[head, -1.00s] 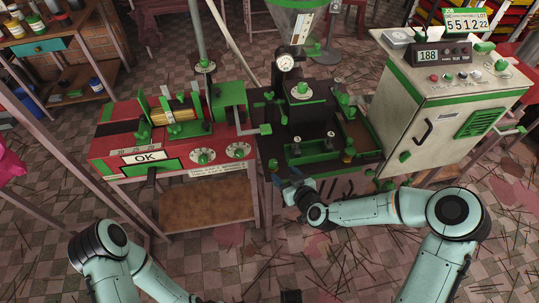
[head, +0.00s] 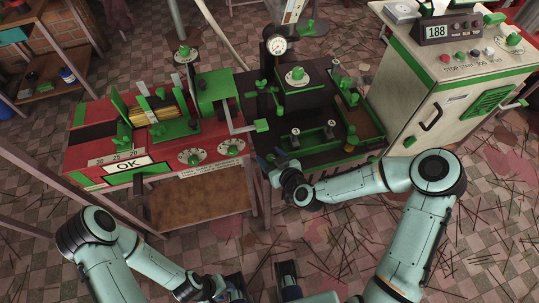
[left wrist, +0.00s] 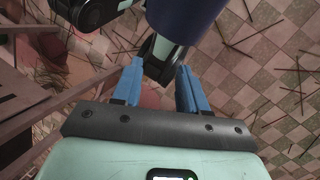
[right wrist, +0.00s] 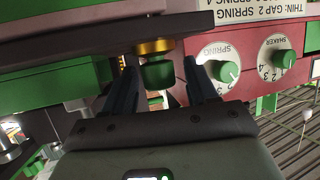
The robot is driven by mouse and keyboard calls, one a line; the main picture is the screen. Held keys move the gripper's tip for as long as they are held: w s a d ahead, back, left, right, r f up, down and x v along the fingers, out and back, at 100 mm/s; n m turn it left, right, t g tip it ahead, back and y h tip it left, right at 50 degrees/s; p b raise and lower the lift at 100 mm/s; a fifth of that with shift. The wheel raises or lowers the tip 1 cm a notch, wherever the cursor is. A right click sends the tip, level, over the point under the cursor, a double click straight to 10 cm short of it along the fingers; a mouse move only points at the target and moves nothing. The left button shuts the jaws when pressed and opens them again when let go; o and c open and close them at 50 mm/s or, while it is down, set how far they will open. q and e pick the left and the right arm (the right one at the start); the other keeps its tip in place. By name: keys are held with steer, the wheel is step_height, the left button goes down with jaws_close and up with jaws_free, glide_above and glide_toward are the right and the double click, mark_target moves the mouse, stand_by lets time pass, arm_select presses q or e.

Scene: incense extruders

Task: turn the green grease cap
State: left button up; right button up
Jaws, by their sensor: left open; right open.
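The green grease cap (right wrist: 157,74) sits under a brass collar (right wrist: 152,47) below a dark plate in the right wrist view. My right gripper (right wrist: 160,84) is open, with its blue fingers on either side of the cap. I cannot tell whether they touch it. In the head view my right gripper (head: 275,158) is at the front left edge of the black machine, and I cannot make out the cap there. My left gripper (left wrist: 156,76) is open and empty, low over the floor.
The red machine (head: 80,155) with round dials stands left of the black machine (head: 320,155). Its spring dial (right wrist: 226,72) is close beside my right fingers. A cream cabinet (head: 410,90) stands at the right. The tiled floor in front is strewn with thin sticks.

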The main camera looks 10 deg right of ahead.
steer(key=c, duration=1)
steer(key=shift+o, duration=0.2)
steer(key=m+h+b, duration=0.1)
steer(key=m+h, duration=0.1)
steer(key=m+h+b, duration=0.1)
steer(key=h, duration=0.1)
steer(key=shift+a+m+t, duration=0.2)
steer(key=shift+m+t, duration=0.2)
steer(key=m+h+b, duration=0.1)
steer(key=m+h, duration=0.2)
steer(key=h, duration=0.1)
steer(key=shift+r+m+g+h, duration=0.15)
steer(key=shift+m+g+h, duration=0.15)
steer(key=shift+m+g, duration=0.1)
steer(key=m+g+h, duration=0.1)
steer(key=m+h, duration=0.1)
steer(key=h, duration=0.1)
steer(key=shift+d+m+g+p, duration=0.1)
steer(key=shift+m+g+p, duration=0.2)
steer(key=m+g+h+p, duration=0.1)
steer(key=m+g+h, duration=0.1)
steer(key=shift+m+h, duration=0.3)
steer(key=shift+m, duration=0.1)
steer(key=m+g+h+p, duration=0.2)
steer(key=m+g, duration=0.1)
steer(key=shift+d+m+g, duration=0.1)
steer(key=shift+m+g, duration=0.3)
steer(key=shift+m+g+h+p, duration=0.4)
steer(key=shift+m+g+p, duration=0.15)
steer(key=shift+m+g, duration=0.25)
